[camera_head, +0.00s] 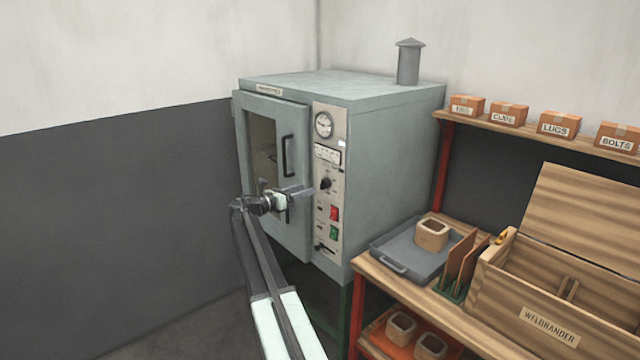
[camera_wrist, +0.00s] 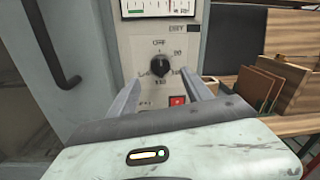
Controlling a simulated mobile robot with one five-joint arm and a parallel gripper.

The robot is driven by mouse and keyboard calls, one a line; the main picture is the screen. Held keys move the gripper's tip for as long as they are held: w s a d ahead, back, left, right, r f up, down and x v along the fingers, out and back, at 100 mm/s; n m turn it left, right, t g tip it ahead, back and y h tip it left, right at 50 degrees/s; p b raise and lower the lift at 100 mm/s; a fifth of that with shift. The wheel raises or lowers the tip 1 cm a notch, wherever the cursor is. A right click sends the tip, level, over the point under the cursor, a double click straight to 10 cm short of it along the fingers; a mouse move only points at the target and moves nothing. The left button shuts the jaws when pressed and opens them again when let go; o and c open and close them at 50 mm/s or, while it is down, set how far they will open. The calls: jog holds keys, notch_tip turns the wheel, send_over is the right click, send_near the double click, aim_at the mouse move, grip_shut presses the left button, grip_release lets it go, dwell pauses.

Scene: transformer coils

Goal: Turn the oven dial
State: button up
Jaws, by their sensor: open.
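The oven (camera_head: 395,150) is a grey-blue cabinet in the corner, its door (camera_head: 300,215) closed at the left and a control panel at the right. The dial (camera_head: 325,184) is a small black knob in the middle of the panel, below a display. In the wrist view the dial (camera_wrist: 160,67) sits straight ahead, with printed marks around it. My gripper (camera_head: 312,190) points at the panel from the left. In the wrist view its two fingers are apart, and the dial appears between and just beyond the tips of my gripper (camera_wrist: 164,80). Contact cannot be told.
A black door handle (camera_head: 288,156) stands out left of the panel. Red (camera_head: 334,213) and green (camera_head: 334,232) switches lie below the dial. A workbench with a grey tray (camera_head: 392,262) and a wooden box (camera_head: 500,310) stands at the right. The floor at left is clear.

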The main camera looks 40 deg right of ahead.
aim_at(321, 185)
jog(key=s+d, duration=0.1)
jog(key=d, duration=0.6)
jog(key=shift+d, duration=0.3)
jog(key=shift+f, duration=0.1)
grip_shut()
jog(key=shift+s+d, duration=0.1)
jog(key=shift+d, duration=0.05)
